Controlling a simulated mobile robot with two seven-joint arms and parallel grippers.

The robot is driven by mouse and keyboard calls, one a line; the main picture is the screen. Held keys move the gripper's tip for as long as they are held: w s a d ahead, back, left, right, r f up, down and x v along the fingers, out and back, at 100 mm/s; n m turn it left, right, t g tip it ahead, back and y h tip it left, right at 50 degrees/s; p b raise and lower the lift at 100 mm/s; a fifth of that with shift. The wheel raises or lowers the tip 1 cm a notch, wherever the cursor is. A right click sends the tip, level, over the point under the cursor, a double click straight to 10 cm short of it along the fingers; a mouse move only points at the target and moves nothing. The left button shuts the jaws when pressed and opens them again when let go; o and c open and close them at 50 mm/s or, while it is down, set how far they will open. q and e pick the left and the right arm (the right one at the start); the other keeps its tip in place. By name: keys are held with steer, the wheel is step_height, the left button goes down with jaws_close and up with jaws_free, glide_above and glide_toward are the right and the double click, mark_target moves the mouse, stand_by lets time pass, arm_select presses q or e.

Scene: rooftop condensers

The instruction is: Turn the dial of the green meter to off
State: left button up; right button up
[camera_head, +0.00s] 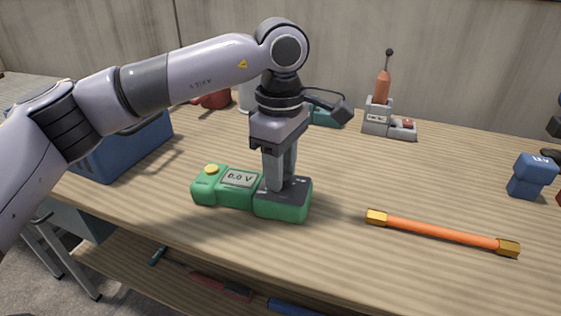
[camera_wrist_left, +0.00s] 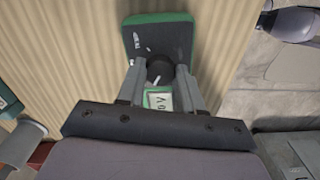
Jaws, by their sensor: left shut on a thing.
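The green meter (camera_head: 283,212) lies on the wooden table in the head view. It has a yellow button (camera_head: 212,169) and a display (camera_head: 240,179) that appears to read 0.0 V. My left gripper (camera_head: 274,186) points down onto the dark dial panel at the meter's right end. In the left wrist view the black round dial (camera_wrist_left: 160,72), with a white pointer mark, sits between the two fingers, which are shut on it. The dial is hidden by the fingers in the head view. The panel's markings are too small to read. My right gripper is not seen.
An orange rod with brass ends (camera_head: 440,232) lies to the right of the meter. A blue bin (camera_head: 125,148) stands at the left. A grey device with an orange top (camera_head: 378,115) stands at the back. A blue block-shaped object (camera_head: 530,175) is at far right.

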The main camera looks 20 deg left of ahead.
arm_select(q)
steer(key=n, duration=0.2)
steer(key=shift+n, duration=0.4)
steer(key=n+p, duration=0.1)
steer(key=n, duration=0.2)
steer(key=shift+n, duration=0.3)
steer(key=n, duration=0.3)
steer(key=shift+n, duration=1)
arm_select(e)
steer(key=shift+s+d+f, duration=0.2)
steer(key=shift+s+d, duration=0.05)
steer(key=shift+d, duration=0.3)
arm_select(q)
steer(key=shift+n, duration=0.3)
steer(key=o, duration=1)
steer(key=shift+o, duration=0.2)
